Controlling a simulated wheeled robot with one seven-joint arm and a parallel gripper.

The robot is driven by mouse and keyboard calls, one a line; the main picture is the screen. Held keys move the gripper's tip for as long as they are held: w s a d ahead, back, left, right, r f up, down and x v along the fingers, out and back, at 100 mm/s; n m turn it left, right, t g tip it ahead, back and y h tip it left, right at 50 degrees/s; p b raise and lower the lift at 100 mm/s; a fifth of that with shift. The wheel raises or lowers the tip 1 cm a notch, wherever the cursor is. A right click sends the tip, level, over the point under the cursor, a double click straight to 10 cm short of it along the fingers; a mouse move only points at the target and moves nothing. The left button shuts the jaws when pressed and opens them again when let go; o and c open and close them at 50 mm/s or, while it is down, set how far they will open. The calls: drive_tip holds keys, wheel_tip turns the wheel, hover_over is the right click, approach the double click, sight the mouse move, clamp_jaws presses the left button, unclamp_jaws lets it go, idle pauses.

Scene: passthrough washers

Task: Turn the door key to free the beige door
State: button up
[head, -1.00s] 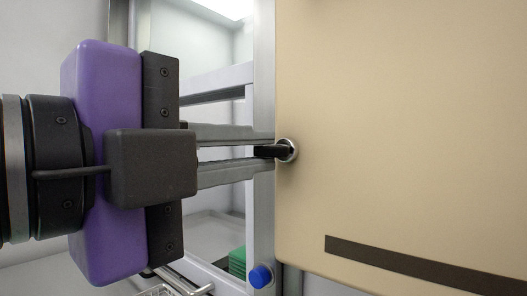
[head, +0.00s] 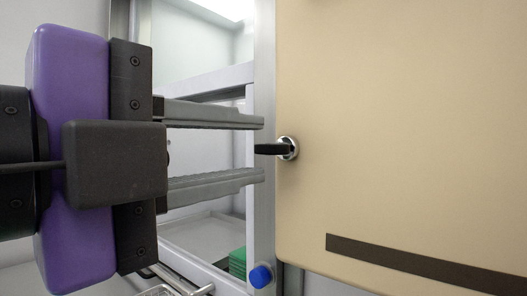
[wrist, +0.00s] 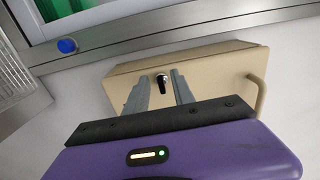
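The beige door (head: 400,130) fills the right of the head view and looks shut against the metal frame. The black door key (head: 270,149) sits in a round silver lock at the door's left edge, its grip lying roughly level and pointing left. My gripper (head: 263,149) is open, with one grey finger above the key's height and one below. The fingertips end near the key's left end and do not touch it. In the wrist view the key (wrist: 161,82) shows between and beyond the two open fingers (wrist: 160,85), on the beige door (wrist: 215,75).
A blue button (head: 260,276) is on the frame below the lock. A dark strip (head: 430,268) crosses the door's lower part. Behind the frame is a glazed chamber with green items (head: 238,262). A wire basket (head: 160,290) is at the bottom. A beige handle (wrist: 259,95) stands off the door.

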drive_tip(key=b+v, duration=0.1)
drive_tip(key=v, duration=0.5)
drive_tip(key=shift+s+a, duration=0.1)
drive_tip(key=shift+s, duration=0.05)
